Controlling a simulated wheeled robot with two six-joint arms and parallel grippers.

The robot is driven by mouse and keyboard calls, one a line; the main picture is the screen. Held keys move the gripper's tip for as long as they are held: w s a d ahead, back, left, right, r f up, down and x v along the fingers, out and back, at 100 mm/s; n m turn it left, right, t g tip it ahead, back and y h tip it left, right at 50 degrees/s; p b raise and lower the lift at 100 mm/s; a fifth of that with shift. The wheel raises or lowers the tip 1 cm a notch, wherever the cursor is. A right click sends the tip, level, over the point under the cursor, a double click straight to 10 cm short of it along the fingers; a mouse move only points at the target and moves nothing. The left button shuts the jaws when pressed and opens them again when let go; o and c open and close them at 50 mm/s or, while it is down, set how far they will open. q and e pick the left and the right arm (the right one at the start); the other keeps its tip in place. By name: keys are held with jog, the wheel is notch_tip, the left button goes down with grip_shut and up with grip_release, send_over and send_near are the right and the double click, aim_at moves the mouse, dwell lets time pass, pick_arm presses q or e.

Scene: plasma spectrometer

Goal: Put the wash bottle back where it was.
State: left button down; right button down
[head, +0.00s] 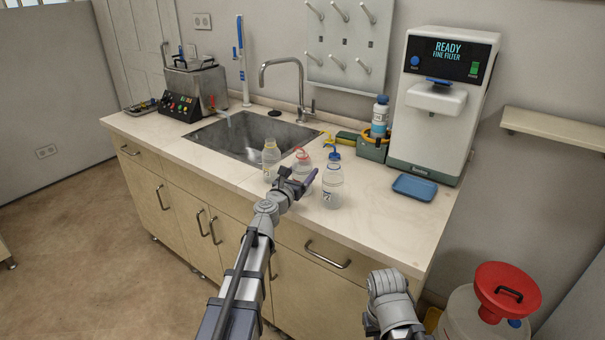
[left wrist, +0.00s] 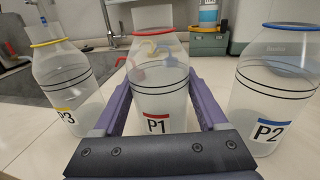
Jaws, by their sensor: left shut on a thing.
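My left gripper (head: 301,188) is shut around a clear bottle with a red neck ring (head: 303,168), labelled P1 in the left wrist view (left wrist: 158,90). Its base is hidden by the gripper, so I cannot tell whether it touches the counter. A similar bottle with a yellow ring, P3 (head: 271,160), stands to its left. One with a blue ring, P2 (head: 333,182), stands to its right. Farther back, a bottle with a blue cap and blue label (head: 380,115) sits in a green caddy (head: 372,149). My right gripper's fingers do not show.
The sink (head: 250,137) lies behind and left of the bottles. A white dispenser reading READY FINE FILTER (head: 440,100) and a blue tray (head: 414,187) are at the right. Bare counter (head: 385,225) lies right of P2. A red-lidded container (head: 507,291) stands lower right.

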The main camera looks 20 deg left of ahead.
pick_arm(q)
grip_release()
jog(key=shift+r, duration=0.15)
jog(key=s+a, duration=0.1)
jog(key=s, duration=1.1)
jog(key=shift+a, duration=0.4)
